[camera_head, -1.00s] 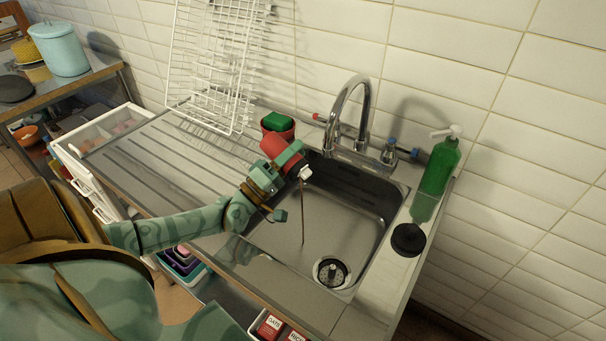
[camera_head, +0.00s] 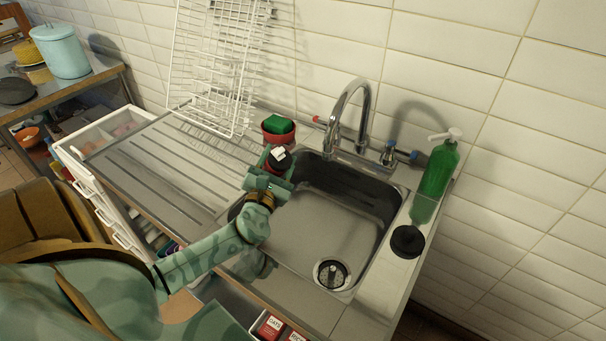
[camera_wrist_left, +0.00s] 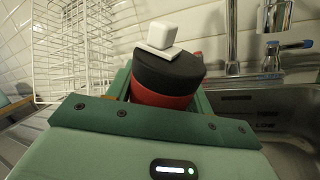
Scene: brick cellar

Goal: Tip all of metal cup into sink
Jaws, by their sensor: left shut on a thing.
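My left gripper (camera_head: 270,182) is shut on a red cup with a black lid and a white spout piece, taken as the metal cup (camera_head: 281,155). It holds the cup at the left rim of the sink, close to upright. In the left wrist view the metal cup (camera_wrist_left: 160,95) stands between the green fingers, with its lid and white piece on top. The lid hides the inside. The steel sink (camera_head: 330,222) has a round drain (camera_head: 331,273); no stream falls into it. My right gripper is not in view.
A red pot with a green sponge (camera_head: 278,126) stands just behind the cup. The faucet (camera_head: 362,112) arches over the sink's back. A white rack (camera_head: 215,75) stands on the drainboard. A green bottle (camera_head: 436,172) and a black disc (camera_head: 408,241) are on the right ledge.

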